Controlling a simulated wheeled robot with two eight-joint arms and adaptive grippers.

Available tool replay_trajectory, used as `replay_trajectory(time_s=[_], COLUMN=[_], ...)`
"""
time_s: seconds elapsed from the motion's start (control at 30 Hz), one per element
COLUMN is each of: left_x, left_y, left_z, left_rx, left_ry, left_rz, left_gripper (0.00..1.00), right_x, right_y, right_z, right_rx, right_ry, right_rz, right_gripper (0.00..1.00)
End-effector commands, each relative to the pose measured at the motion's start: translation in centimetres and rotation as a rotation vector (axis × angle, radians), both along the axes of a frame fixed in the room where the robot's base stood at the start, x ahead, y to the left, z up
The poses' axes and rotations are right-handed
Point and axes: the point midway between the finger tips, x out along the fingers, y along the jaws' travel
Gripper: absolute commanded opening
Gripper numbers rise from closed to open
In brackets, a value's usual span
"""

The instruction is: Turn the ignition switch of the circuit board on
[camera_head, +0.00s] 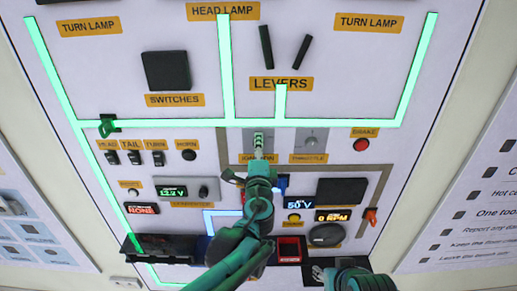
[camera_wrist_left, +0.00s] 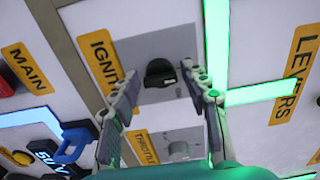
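The ignition switch (camera_wrist_left: 160,73) is a black knob on a grey plate, beside the orange ignition label (camera_wrist_left: 101,62) in the left wrist view. My left gripper (camera_wrist_left: 158,82) is open, with its fingers on either side of the knob. I cannot tell whether they touch it. In the head view my left gripper (camera_head: 258,165) is over the ignition plate (camera_head: 248,137) and hides the knob and part of the label. The circuit board (camera_head: 310,190) is a white upright panel with green lit lines. My right arm shows at the bottom; its gripper is out of view.
The throttle knob (camera_head: 311,141) sits close to the right of the ignition plate. Black levers (camera_head: 266,47) are above. A blue handle (camera_wrist_left: 76,143) is near the gripper.

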Motion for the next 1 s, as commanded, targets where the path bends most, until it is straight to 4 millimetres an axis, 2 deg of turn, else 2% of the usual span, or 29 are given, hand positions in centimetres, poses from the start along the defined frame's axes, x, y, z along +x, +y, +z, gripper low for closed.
replay_trajectory(time_s=[0.03, 0.1, 0.13, 0.57, 1.0], left_x=[-0.02, -0.02, -0.02, -0.05, -0.05], left_y=[0.00, 0.00, 0.00, 0.03, 0.07], left_z=[0.00, 0.00, 0.00, -0.04, -0.06], left_rx=[0.000, 0.000, 0.000, 0.061, 0.410], left_ry=[0.000, 0.000, 0.000, 0.000, 0.001], left_rz=[0.000, 0.000, 0.000, 0.001, 0.002], left_gripper=[0.27, 0.08, 0.03, 0.03, 0.03], right_x=[0.00, 0.00, 0.00, 0.00, 0.00], right_y=[0.00, 0.00, 0.00, 0.00, 0.00], right_z=[0.00, 0.00, 0.00, -0.07, -0.32], right_rx=[0.000, 0.000, 0.000, 0.000, 0.000], right_ry=[0.000, 0.000, 0.000, 0.000, 0.000], right_rz=[0.000, 0.000, 0.000, 0.000, 0.000], right_gripper=[0.40, 0.40, 0.40, 0.40, 0.40])
